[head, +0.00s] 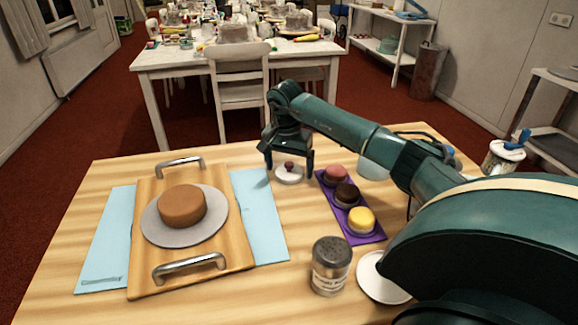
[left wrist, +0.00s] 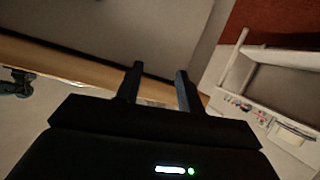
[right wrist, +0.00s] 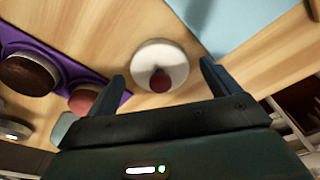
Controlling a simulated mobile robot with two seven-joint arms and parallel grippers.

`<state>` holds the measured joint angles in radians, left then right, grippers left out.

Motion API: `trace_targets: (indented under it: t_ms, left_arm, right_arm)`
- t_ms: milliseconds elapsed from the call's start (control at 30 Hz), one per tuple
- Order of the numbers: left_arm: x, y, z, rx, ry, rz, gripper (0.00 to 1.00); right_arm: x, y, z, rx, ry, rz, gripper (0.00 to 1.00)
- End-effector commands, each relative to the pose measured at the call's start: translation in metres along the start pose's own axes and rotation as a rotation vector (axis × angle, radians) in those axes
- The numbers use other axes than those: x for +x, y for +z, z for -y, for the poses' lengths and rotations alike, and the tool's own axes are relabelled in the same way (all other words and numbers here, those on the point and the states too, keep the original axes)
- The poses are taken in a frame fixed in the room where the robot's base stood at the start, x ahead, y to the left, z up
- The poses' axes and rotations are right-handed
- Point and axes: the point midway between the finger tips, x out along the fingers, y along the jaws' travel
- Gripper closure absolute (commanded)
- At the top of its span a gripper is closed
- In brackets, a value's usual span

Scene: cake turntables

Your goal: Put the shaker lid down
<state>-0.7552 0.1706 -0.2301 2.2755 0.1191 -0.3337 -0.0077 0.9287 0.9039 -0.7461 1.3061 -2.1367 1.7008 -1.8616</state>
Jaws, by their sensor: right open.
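A round white lid with a reddish-brown knob (head: 289,178) rests flat on the wooden table, right of the blue mat. In the right wrist view the lid (right wrist: 147,55) lies just beyond and between the fingertips. My right gripper (head: 289,164) is open, pointing down over the lid, with a finger on either side and no visible grip on it.
A purple tray (head: 366,238) with several small cakes lies right of the lid. A wooden board (head: 148,270) with metal handles, bearing a brown cake on a grey disc, lies on the blue mat (head: 105,252). A white plate (head: 374,287) is beside the shaker. Bare table lies before the lid.

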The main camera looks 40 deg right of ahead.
Motion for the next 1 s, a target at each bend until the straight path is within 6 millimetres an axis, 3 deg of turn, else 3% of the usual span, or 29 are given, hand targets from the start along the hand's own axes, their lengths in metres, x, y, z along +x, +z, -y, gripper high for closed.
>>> trace_targets:
  t_ms: [500,700,1000]
  left_arm:
    - [0.004,-0.001,-0.003,-0.004,0.009,0.019,0.62]
    - [0.005,0.004,-0.003,-0.006,0.009,0.033,0.62]
    - [0.005,0.005,-0.003,-0.007,0.009,0.035,0.62]
  right_arm:
    - [-0.101,-0.001,0.000,0.001,-0.003,-0.003,0.12]
    - [-0.115,0.000,0.000,0.000,-0.001,-0.001,0.12]
    - [-0.116,0.000,0.000,0.001,-0.001,0.000,0.12]
